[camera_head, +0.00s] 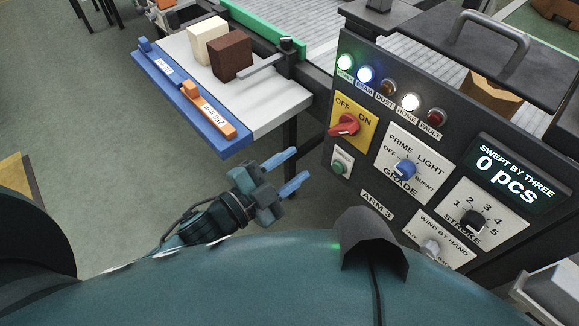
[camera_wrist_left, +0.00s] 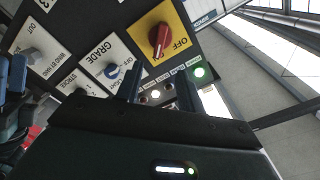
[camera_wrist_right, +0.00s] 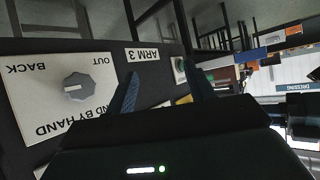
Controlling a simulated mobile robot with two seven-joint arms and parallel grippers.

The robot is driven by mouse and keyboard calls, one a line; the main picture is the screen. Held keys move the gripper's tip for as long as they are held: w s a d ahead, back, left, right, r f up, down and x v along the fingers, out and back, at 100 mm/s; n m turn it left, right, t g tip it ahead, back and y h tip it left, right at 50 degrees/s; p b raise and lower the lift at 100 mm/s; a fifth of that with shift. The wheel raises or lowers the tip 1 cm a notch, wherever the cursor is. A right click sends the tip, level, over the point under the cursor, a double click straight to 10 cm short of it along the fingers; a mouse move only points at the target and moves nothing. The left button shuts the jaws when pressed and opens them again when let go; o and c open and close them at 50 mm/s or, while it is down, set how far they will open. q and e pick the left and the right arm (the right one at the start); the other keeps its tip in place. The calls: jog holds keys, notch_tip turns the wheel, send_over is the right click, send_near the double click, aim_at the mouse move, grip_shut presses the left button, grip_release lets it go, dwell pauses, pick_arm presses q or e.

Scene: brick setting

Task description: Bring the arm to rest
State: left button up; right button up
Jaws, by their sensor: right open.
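The dark control panel (camera_head: 380,75), marked ARM 3, has a red OFF/ON switch (camera_head: 345,125), whose setting I cannot tell for sure. It also has a blue grade knob (camera_head: 405,169), a black stroke knob (camera_head: 472,222) and a grey wind-by-hand knob (camera_head: 431,248). A metal bar (camera_head: 262,67) reaches over the white table beside a dark brick. My left gripper (camera_head: 288,172) is open and empty, left of the panel; the red switch (camera_wrist_left: 160,40) shows beyond its fingers. My right gripper (camera_wrist_right: 165,90) is open, with the wind-by-hand knob (camera_wrist_right: 77,87) left of its fingers; the head view does not show it.
A dark red brick (camera_head: 230,56) and a cream brick (camera_head: 208,38) stand on the white table (camera_head: 275,105), whose blue edge carries an orange block (camera_head: 208,112). The green, blue and white lamps are lit; the display reads 0 pcs.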

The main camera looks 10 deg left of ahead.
jog(key=shift+s+f, duration=0.1)
jog(key=shift+f, duration=0.05)
dwell(0.3)
pick_arm(q)
jog(key=s+a+f+n+g+y+p, duration=0.1)
jog(key=s+a+f+n+g+y, duration=0.1)
jog(key=f+n, duration=0.4)
jog(key=s+a+f+n+g+y+p, duration=0.1)
jog(key=s+a+f+n+g+y, duration=0.1)
jog(key=s+a+f+n+y, duration=0.2)
jog(key=s+f+n+y, duration=0.1)
jog(key=s+f+n, duration=0.1)
jog(key=s+n, duration=0.1)
jog(key=shift+a+f+p, duration=0.15)
jog(key=shift+f+p, duration=0.15)
pick_arm(e)
jog(key=shift+s+d+g+h, duration=0.15)
jog(key=shift+d+g+h, duration=0.15)
jog(key=shift+d, duration=0.2)
jog(key=shift+r, duration=0.3)
